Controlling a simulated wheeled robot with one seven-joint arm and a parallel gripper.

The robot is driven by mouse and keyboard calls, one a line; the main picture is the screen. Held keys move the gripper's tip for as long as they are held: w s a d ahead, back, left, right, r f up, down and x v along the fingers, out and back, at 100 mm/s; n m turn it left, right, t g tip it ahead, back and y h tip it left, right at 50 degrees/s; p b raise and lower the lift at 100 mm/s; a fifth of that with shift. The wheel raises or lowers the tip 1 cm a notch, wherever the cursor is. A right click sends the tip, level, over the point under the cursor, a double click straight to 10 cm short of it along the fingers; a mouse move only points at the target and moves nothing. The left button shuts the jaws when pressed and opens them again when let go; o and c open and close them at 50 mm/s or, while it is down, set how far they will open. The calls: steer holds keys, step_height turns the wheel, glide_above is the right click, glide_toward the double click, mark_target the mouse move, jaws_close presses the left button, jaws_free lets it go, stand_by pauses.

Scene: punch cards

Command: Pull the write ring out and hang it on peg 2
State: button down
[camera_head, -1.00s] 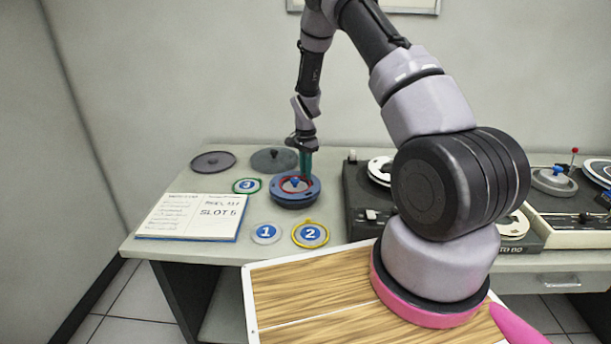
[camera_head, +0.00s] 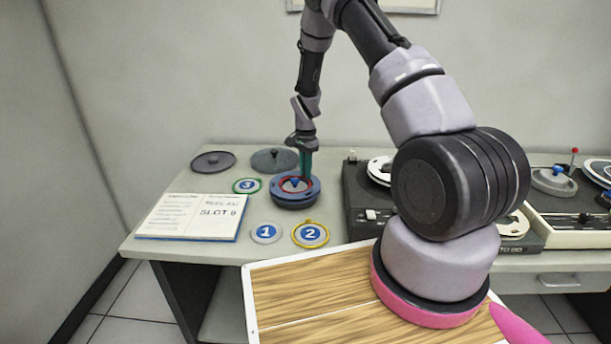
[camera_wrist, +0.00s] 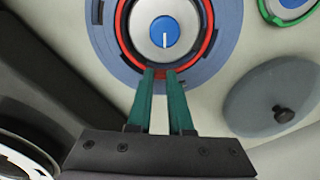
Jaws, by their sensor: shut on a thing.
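The red write ring (camera_wrist: 207,40) sits in the blue reel (camera_wrist: 228,45), around its pale hub with a blue knob (camera_wrist: 165,32). The blue reel also lies flat on the desk in the head view (camera_head: 294,200). My gripper (camera_wrist: 161,72) has its two teal fingers close together at the ring's near edge, shut on a small red part of the ring. In the head view my gripper (camera_head: 304,175) points down at the reel's back right. The blue disc marked 2 (camera_head: 310,235), with a yellow ring around it, lies in front of the reel.
Disc 1 (camera_head: 266,233) lies left of disc 2, and disc 3 with a green ring (camera_head: 247,185) lies left of the reel. Two grey lids (camera_head: 213,161) lie behind. An open booklet (camera_head: 195,216) is at left, a black tape deck (camera_head: 362,200) at right.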

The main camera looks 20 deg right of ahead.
steer(key=shift+r, duration=0.7)
stand_by(0.7)
steer(key=shift+r, duration=2.9)
step_height(320, 180, up, 7)
